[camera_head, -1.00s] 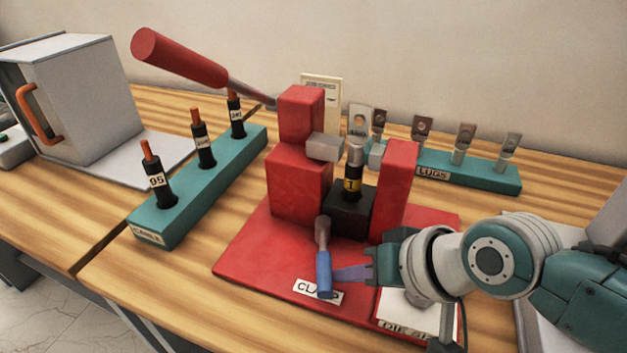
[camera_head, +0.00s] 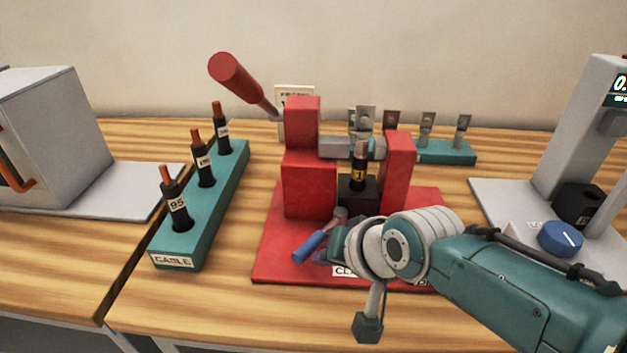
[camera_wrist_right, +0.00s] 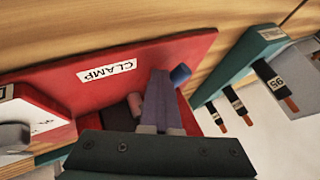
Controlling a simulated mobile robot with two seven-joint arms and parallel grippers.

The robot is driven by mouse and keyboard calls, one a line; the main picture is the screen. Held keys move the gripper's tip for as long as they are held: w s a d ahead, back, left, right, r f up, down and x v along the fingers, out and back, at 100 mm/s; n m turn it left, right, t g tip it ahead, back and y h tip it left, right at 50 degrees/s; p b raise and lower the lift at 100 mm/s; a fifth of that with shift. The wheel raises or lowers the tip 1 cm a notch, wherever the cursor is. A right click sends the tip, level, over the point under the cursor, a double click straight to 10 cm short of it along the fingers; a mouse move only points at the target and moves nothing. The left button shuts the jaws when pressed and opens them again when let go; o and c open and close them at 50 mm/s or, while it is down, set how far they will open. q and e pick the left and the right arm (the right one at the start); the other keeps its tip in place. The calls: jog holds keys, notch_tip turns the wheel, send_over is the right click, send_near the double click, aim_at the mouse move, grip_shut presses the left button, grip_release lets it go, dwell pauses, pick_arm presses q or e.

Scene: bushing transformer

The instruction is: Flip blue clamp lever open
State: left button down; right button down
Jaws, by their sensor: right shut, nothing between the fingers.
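The clamp lever has a blue handle (camera_head: 308,247) and a grey shaft joined low at the front of the red press (camera_head: 309,190). The handle points left and toward the front, over the red base (camera_head: 275,262). My right gripper (camera_head: 321,257) is shut and empty, just right of the handle and low over the base; the wrist hides much of it. In the right wrist view the closed purple fingers (camera_wrist_right: 159,98) lie beside the blue handle tip (camera_wrist_right: 181,74); I cannot tell whether they touch. A black cable (camera_head: 358,171) stands upright in the press. My left gripper is out of view.
A teal cable rack (camera_head: 209,205) stands left of the press, and a lug rack (camera_head: 446,153) behind it. A grey machine with a blue knob (camera_head: 560,239) is at right, near my forearm. Bare wood lies in front of the base.

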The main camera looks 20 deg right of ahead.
jog(key=shift+w+a, duration=0.6)
jog(key=shift+w, duration=0.05)
jog(key=shift+w+a+b, duration=0.2)
jog(key=shift+b, duration=0.2)
jog(key=shift+w+a+r, duration=0.1)
jog(key=shift+w+r, duration=0.05)
